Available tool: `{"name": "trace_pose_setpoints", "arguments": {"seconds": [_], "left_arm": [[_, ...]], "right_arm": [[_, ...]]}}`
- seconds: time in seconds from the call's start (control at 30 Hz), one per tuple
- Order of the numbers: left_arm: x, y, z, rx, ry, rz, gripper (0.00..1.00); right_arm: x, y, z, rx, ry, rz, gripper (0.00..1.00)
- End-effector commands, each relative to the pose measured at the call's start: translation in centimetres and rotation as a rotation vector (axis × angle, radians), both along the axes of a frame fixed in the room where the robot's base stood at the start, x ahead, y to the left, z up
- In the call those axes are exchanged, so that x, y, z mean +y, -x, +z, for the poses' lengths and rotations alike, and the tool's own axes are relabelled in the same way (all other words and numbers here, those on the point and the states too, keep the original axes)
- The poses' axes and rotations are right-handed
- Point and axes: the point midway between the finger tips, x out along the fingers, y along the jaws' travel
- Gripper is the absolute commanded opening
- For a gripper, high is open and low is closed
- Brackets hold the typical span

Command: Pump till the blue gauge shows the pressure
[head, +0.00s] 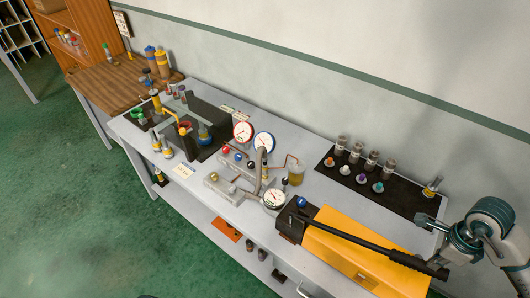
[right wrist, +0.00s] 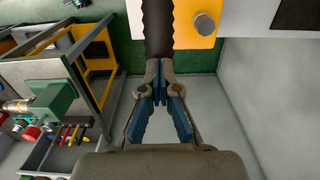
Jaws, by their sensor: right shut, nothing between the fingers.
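The yellow hand pump (head: 345,252) lies at the front right of the bench, its black lever (head: 350,236) slanting low over it towards my right arm. The blue-rimmed gauge (head: 263,142) stands upright at the bench middle, beside a red-rimmed gauge (head: 242,131). Its needle is too small to read. My right gripper (head: 436,262) is by the lever's outer end. In the right wrist view my right gripper (right wrist: 159,68) is shut and empty, its tips near the black lever grip (right wrist: 158,30); I cannot tell whether they touch. My left gripper is not in view.
A smaller gauge (head: 274,198) and a blue knob (head: 301,202) are near the pump. A black mat (head: 405,194) with several vials and caps lies behind it. Vises (head: 200,135) and pipe fittings stand at the left. Green floor (head: 110,210) is free in front.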

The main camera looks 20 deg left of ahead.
Motion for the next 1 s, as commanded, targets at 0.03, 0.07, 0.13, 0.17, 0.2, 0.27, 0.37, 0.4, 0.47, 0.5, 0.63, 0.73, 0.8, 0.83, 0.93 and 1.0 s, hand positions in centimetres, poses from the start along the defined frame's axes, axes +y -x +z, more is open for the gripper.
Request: {"name": "trace_pose_setpoints", "arguments": {"seconds": [0.03,0.07,0.13,0.17,0.2,0.27,0.37,0.4,0.47,0.5,0.63,0.73,0.8,0.83,0.93,1.0], "left_arm": [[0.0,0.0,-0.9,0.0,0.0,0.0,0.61],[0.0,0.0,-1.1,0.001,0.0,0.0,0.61],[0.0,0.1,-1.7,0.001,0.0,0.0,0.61],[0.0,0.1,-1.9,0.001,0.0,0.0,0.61],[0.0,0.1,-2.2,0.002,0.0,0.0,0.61],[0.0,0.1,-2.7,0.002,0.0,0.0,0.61],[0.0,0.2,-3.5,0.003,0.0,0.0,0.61],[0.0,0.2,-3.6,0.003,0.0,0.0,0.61],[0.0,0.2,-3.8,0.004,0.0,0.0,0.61],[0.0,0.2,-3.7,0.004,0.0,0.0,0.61],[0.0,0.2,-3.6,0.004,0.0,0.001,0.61],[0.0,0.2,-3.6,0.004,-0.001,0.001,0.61],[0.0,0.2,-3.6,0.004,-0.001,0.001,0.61],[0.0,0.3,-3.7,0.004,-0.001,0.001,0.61],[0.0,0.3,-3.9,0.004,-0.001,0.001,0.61],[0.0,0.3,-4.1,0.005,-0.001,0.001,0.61]], "right_arm": [[-0.1,0.1,-1.0,0.003,-0.001,0.001,0.0],[-0.1,0.1,-1.3,0.003,-0.001,0.001,0.0],[-0.3,0.1,-1.9,0.003,-0.001,0.001,0.0],[-0.3,0.1,-2.2,0.003,-0.001,0.001,0.0],[-0.4,0.2,-2.5,0.003,-0.001,0.001,0.0],[-0.6,0.2,-3.0,0.003,-0.001,0.001,0.0],[-0.7,0.3,-3.9,0.003,0.0,0.001,0.0],[-0.8,0.3,-4.1,0.003,0.0,0.002,0.0],[-0.8,0.3,-4.2,0.003,0.0,0.002,0.0],[-0.9,0.3,-4.2,0.003,0.0,0.002,0.0],[-0.8,0.3,-4.0,0.003,0.0,0.002,0.0],[-0.8,0.3,-4.0,0.003,0.0,0.002,0.0],[-0.9,0.3,-4.1,0.004,0.0,0.002,0.0],[-0.9,0.3,-4.2,0.004,0.0,0.002,0.0],[-0.9,0.3,-4.4,0.005,0.0,0.002,0.0],[-1.0,0.3,-4.6,0.005,0.0,0.002,0.0]]}}
